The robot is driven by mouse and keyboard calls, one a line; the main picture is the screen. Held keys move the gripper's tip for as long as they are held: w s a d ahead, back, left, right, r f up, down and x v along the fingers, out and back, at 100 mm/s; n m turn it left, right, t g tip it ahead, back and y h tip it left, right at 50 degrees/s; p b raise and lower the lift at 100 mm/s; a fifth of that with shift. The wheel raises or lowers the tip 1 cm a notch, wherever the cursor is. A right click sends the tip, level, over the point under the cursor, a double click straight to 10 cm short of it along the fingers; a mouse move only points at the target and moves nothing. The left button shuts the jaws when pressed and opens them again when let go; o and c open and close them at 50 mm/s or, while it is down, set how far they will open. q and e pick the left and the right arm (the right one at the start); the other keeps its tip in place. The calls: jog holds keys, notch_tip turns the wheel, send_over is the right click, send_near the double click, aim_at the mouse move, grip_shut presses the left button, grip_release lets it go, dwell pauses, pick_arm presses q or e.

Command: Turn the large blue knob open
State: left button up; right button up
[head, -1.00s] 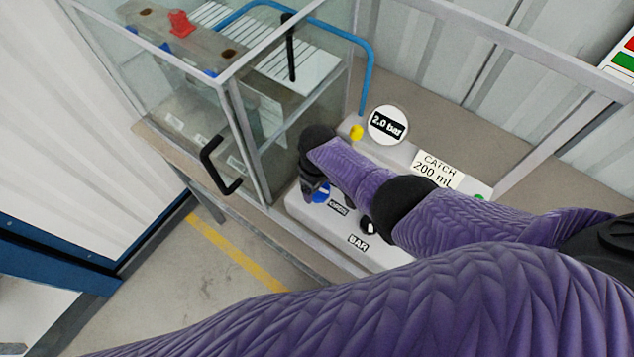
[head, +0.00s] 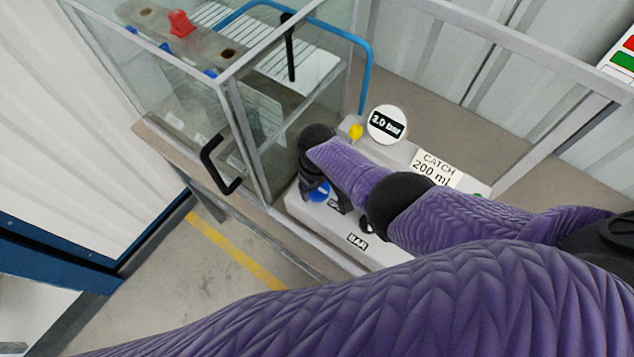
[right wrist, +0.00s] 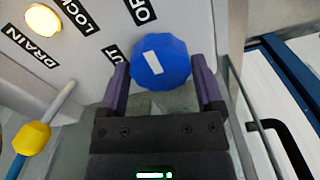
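The large blue knob (right wrist: 163,58) is faceted and has a white mark, tilted a little from upright in the right wrist view. My right gripper (right wrist: 160,72) has a finger on each side of it, and both appear to touch its rim. In the head view the knob (head: 319,191) shows only in part, below my right gripper (head: 312,178) and on the pale panel (head: 306,207). Labels stand around it in the right wrist view, partly cut off or covered. My left gripper is not in view.
A round gauge (head: 386,125) reads 3.0 bar. Beside it are a yellow knob (head: 355,132) and a CATCH 200 mL sign (head: 437,168). A glass case with a black handle (head: 220,165) stands close left of the panel. A blue pipe (head: 366,75) rises behind.

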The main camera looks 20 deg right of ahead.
jog(key=shift+o, duration=0.7)
notch_tip(320, 180, up, 10)
jog(key=p, duration=0.6)
